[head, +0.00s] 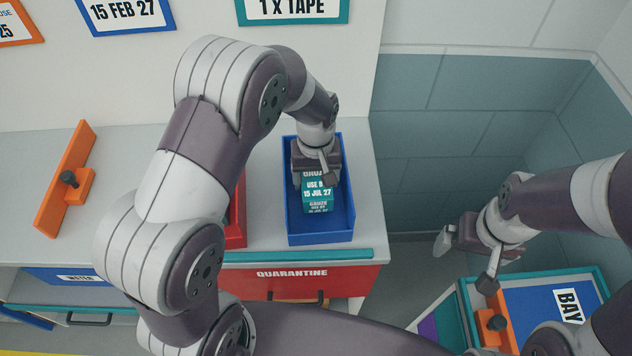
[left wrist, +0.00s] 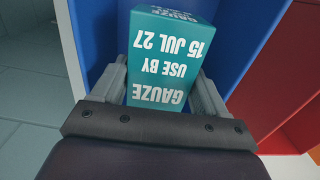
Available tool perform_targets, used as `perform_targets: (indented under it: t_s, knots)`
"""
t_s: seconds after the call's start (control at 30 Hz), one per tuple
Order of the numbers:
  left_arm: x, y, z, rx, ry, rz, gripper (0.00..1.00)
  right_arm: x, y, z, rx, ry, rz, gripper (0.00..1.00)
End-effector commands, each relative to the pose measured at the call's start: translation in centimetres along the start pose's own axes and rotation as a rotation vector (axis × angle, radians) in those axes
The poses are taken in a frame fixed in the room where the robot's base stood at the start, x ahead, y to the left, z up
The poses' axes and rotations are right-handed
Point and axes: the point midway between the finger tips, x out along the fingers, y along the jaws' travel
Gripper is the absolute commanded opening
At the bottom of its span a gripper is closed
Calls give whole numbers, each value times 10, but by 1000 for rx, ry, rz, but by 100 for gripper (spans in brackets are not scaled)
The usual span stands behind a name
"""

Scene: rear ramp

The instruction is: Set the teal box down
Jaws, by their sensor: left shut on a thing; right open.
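The teal box (head: 318,196) carries white print reading gauze, use by 15 Jul 27. It is inside the blue tray (head: 291,222) on the counter. My left gripper (head: 316,172) is shut on the teal box, with one finger on each side of it in the left wrist view (left wrist: 165,85). The box's underside is hidden, so I cannot tell whether it touches the tray floor. My right gripper (head: 462,238) is open and empty, off to the right beyond the counter.
A red tray (head: 236,222) stands left of the blue tray, partly hidden by my left arm. An orange piece with a dark knob (head: 68,180) is on the counter at left. A red drawer marked quarantine (head: 330,281) is below. A blue panel marked bay (head: 540,312) is at lower right.

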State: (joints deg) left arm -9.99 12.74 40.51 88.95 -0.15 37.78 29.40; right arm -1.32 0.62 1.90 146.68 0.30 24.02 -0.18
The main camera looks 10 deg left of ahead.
Motion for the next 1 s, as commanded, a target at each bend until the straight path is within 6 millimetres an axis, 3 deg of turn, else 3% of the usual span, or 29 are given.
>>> perform_targets:
  t_s: [0.3, 0.67, 0.7, 0.73, 1.0]
  knots:
    - [41, 0, -5, 1, -1, 0, 38, -11, 0, -1, 0, 0, 0, 99]
    - [48, 0, -4, 1, 0, 0, 38, -7, 0, -1, 0, 0, 0, 99]
    - [47, 0, -4, 1, 0, 0, 86, -8, 0, -1, 0, 0, 0, 99]
    - [46, 0, -4, 1, 0, 0, 96, -8, 0, -1, 0, 0, 0, 99]
    - [46, 0, -4, 1, 0, 0, 99, -9, 0, -1, 0, 0, 0, 99]
